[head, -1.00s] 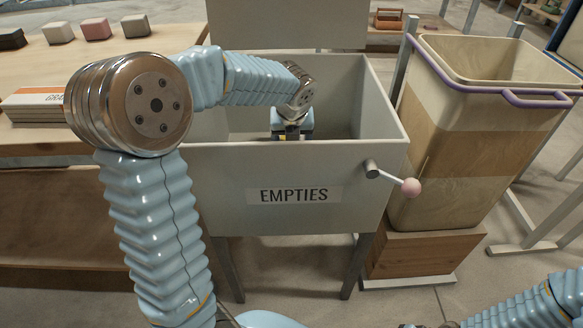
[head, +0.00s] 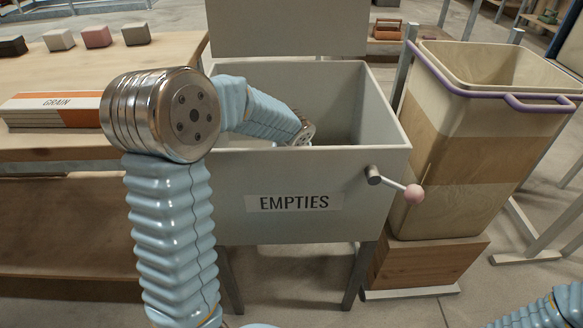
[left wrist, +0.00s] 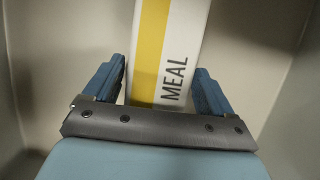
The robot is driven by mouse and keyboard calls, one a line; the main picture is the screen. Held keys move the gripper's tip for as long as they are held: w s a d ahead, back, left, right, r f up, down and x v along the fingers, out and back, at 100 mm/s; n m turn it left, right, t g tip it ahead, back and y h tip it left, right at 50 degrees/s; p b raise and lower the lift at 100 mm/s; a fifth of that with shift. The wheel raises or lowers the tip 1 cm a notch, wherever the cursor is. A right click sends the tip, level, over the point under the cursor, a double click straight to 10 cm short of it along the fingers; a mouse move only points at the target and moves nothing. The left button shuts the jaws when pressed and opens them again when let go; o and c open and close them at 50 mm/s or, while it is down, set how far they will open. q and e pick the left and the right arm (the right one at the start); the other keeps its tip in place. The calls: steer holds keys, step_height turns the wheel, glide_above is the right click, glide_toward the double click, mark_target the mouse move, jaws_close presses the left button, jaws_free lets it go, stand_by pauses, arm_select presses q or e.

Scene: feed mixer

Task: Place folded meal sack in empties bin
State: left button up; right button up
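The empties bin (head: 230,215) is a grey open box on legs, labelled EMPTIES, in the middle of the head view. My left arm reaches over its left side, and the gripper is hidden behind the front wall. In the left wrist view my left gripper (left wrist: 160,68) is inside the bin, its blue fingers spread wide. The folded meal sack (left wrist: 178,40), white with a yellow stripe and MEAL lettering, shows between and beyond the fingers. A narrow gap shows beside the left finger. Whether the sack rests on the bin floor is unclear. My right gripper is out of view.
A wooden bench (head: 60,145) at left carries a folded GRAIN sack stack (head: 50,108) and several small blocks. A crank with a pink knob (head: 413,193) sticks out of the bin's front right. A tall tub with a purple rim (head: 455,140) stands at right.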

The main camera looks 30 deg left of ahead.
arm_select(q)
steer(key=shift+o, duration=1.1)
steer(key=shift+r, duration=0.45)
steer(key=p+v, duration=0.1)
steer(key=v, duration=1)
steer(key=shift+s+d+r+p, duration=0.15)
steer(key=shift+s+r+p, duration=0.05)
steer(key=shift+p, duration=0.15)
